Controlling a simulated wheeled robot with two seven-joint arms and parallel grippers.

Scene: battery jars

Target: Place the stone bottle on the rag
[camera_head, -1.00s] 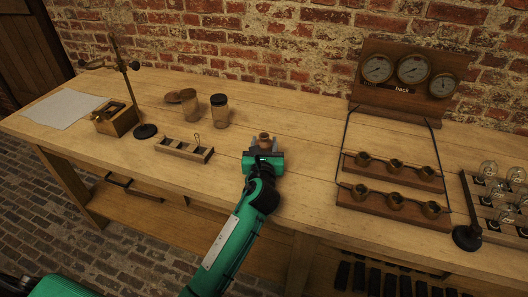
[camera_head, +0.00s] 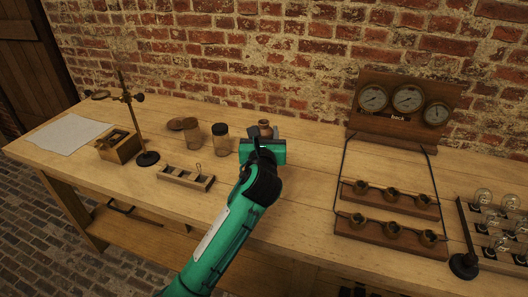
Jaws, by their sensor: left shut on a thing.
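The rag (camera_head: 65,134) is a flat pale grey cloth at the far left end of the table, well apart from the bottle. My right gripper is out of view.
Between bottle and rag stand two jars (camera_head: 192,137) (camera_head: 221,140), a compartment tray (camera_head: 184,179), a wooden box (camera_head: 118,147) and a tall metal stand (camera_head: 148,158). Right are a gauge panel (camera_head: 372,122), cup racks (camera_head: 386,236) and bulbs (camera_head: 491,222). A brick wall is behind.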

